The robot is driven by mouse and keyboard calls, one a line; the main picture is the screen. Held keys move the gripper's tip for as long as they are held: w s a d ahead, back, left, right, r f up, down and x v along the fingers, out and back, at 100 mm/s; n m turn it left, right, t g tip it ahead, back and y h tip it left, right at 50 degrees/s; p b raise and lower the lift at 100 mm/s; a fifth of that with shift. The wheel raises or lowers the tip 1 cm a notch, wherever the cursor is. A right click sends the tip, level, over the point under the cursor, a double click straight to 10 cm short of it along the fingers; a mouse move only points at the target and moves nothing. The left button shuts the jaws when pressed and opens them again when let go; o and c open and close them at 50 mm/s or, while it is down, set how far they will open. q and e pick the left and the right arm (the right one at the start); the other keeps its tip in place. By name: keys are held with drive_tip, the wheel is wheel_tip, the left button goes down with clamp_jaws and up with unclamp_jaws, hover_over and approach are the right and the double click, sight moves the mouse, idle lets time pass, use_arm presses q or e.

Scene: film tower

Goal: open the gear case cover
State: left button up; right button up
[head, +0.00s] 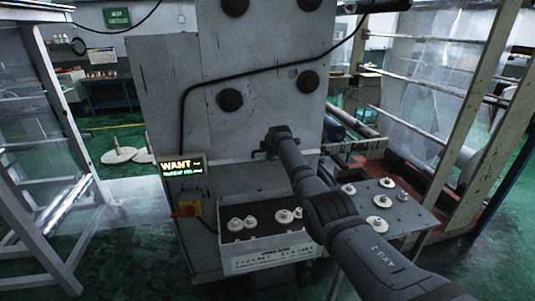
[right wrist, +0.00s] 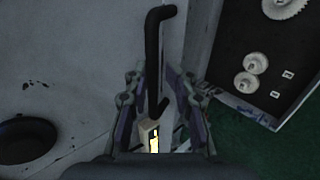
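A tall grey machine panel (head: 165,75) with several round black knobs stands in the middle of the head view; I cannot tell for certain whether it is the gear case cover. My right gripper (head: 264,151) is at the lower part of this panel. In the right wrist view, a bent black handle (right wrist: 153,55) stands out from the grey surface. The right gripper's fingers (right wrist: 153,85) lie on both sides of the handle, apart and seemingly not closed on it. In the head view my gripper hides most of the handle. My left gripper is not in view.
A tray of pale gears (head: 268,262) sits low at the front. A grey table (head: 408,212) with more gears is right. A white frame (head: 50,110) stands left.

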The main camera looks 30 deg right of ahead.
drive_tip(key=shift+o, duration=0.2)
drive_tip(key=shift+s+f, duration=0.1)
drive_tip(key=v, duration=1.2)
